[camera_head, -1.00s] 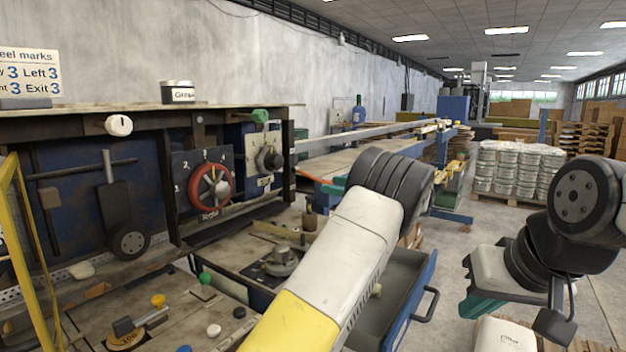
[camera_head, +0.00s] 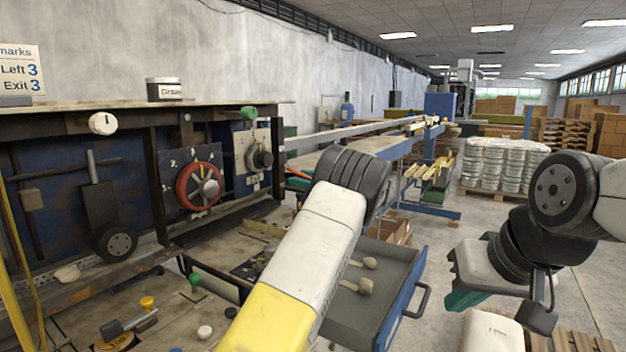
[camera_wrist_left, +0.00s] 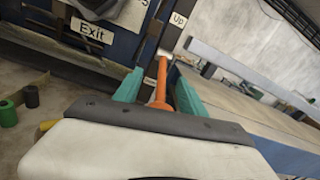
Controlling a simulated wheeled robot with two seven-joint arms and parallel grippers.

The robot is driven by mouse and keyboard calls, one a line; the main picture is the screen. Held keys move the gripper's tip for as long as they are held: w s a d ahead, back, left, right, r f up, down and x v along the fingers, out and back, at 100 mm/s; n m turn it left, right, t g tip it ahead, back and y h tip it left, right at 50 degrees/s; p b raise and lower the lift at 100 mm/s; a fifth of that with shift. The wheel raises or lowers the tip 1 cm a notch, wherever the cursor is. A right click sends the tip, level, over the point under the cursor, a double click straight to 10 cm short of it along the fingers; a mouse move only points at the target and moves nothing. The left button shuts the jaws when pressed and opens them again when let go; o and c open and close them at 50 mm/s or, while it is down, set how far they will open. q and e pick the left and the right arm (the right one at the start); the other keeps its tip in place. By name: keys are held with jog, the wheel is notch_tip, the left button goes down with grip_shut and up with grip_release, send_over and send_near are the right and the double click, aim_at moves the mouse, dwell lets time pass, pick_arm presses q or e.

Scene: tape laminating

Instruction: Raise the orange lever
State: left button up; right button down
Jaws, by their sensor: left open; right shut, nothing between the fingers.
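The orange lever (camera_wrist_left: 161,80) stands between the two teal fingers of my left gripper (camera_wrist_left: 154,82) in the left wrist view. The fingers are open around it, with a gap visible beside the lever; whether either touches it is unclear. In the head view a small orange piece of the lever (camera_head: 298,173) shows beside the machine's far end, while my left gripper is mostly hidden behind my arm. My right gripper (camera_head: 478,298) is at the lower right, its teal part partly visible, shut and empty, far from the lever.
An "Up" label (camera_wrist_left: 179,19) is above the lever and an "Exit" label (camera_wrist_left: 90,30) to its left. The machine panel has a red wheel (camera_head: 198,187). An open blue drawer (camera_head: 403,310) lies beside my left arm. Stacked white buckets (camera_head: 490,165) stand further back.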

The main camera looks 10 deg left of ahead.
pick_arm(q)
grip_shut()
dwell(1.3)
